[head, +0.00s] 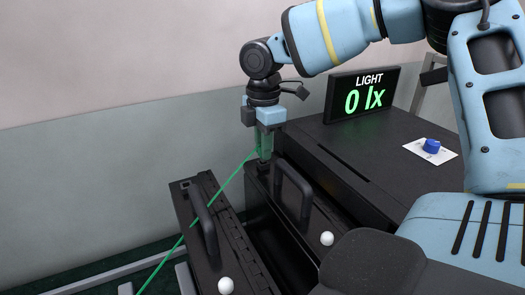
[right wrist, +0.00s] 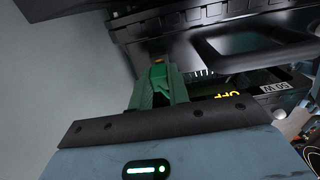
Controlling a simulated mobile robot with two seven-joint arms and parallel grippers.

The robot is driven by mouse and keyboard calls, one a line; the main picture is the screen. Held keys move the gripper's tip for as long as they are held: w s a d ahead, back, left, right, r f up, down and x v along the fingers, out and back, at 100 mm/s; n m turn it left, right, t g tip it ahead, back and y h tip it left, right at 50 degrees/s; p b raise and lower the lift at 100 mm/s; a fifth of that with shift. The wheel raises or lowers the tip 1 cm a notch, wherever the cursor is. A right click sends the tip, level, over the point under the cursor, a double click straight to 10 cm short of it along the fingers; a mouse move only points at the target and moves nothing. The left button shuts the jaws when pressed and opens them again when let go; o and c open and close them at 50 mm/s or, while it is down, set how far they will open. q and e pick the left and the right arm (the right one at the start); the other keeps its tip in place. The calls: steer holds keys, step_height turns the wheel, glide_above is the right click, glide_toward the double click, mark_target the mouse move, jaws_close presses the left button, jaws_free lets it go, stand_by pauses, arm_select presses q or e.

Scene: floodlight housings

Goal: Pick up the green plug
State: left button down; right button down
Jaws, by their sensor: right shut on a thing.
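My right gripper (head: 264,155) points straight down at the back end of the black housings, left of the light display. In the right wrist view the gripper (right wrist: 159,82) is shut on the green plug (right wrist: 158,74), which sits between its fingers. In the head view the plug is mostly hidden by the fingers. A thin green cable (head: 215,199) runs from the fingertips down and left across the front housing. I cannot tell whether the plug is seated in a socket or free. My left gripper is not in view.
Two narrow black housings with handles (head: 205,228) and white knobs (head: 226,285) stand close to the gripper. A blue knob (head: 432,145) sits on a white plate. The wall is close behind.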

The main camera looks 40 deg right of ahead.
steer(key=shift+s+a+r, duration=0.1)
steer(key=shift+s+r, duration=0.05)
steer(key=shift+r, duration=0.35)
steer(key=shift+s+a+r, duration=0.1)
steer(key=shift+r, duration=0.4)
steer(key=s+a+r, duration=0.1)
steer(key=s+a, duration=0.9)
steer(key=s, duration=0.1)
steer(key=shift+s+r+b, duration=0.25)
steer(key=shift+s+b, duration=0.1)
steer(key=shift+b, duration=0.05)
steer(key=shift+a, duration=0.1)
